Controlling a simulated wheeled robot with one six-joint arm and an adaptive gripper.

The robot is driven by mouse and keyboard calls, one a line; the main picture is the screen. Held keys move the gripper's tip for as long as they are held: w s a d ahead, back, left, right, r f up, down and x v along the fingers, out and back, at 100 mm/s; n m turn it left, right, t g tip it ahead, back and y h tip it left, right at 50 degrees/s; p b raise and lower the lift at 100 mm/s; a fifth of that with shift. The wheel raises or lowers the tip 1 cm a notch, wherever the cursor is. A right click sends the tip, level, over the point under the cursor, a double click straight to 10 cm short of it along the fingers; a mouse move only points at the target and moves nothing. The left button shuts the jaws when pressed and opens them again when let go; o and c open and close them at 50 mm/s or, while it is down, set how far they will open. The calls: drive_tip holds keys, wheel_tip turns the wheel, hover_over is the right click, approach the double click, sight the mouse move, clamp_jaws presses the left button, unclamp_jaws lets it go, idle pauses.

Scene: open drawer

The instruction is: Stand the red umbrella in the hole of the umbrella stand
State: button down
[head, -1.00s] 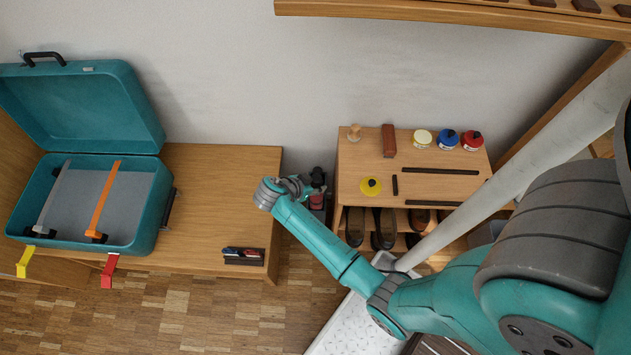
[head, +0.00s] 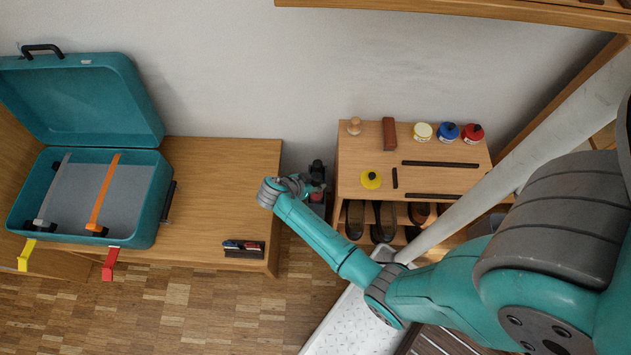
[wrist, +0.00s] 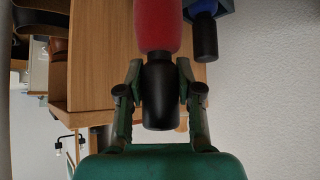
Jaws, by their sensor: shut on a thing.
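The red umbrella (wrist: 158,25) shows in the wrist view, with its black handle (wrist: 160,100) between the fingers of my gripper (wrist: 159,72). My gripper is shut on that handle. The umbrella's far end runs out of the top of the wrist view. A blue umbrella with a black handle (wrist: 205,38) stands beside it in the blue-grey umbrella stand (wrist: 225,7), of which only a part shows. In the head view my gripper (head: 309,185) is in the gap between the bench and the shoe shelf. I cannot tell whether the red umbrella's tip is in a hole.
The wooden bench (head: 220,190) with the open teal suitcase (head: 160,205) is on the left. The shoe shelf (head: 430,165) with tins, brushes and shoes is close on the right of my gripper. The wall (head: 240,80) is behind. Open parquet floor (head: 200,310) lies in front.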

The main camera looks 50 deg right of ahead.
drive_tip(key=c, duration=0.7)
unclamp_jaws()
drive_tip(key=v, duration=1.2)
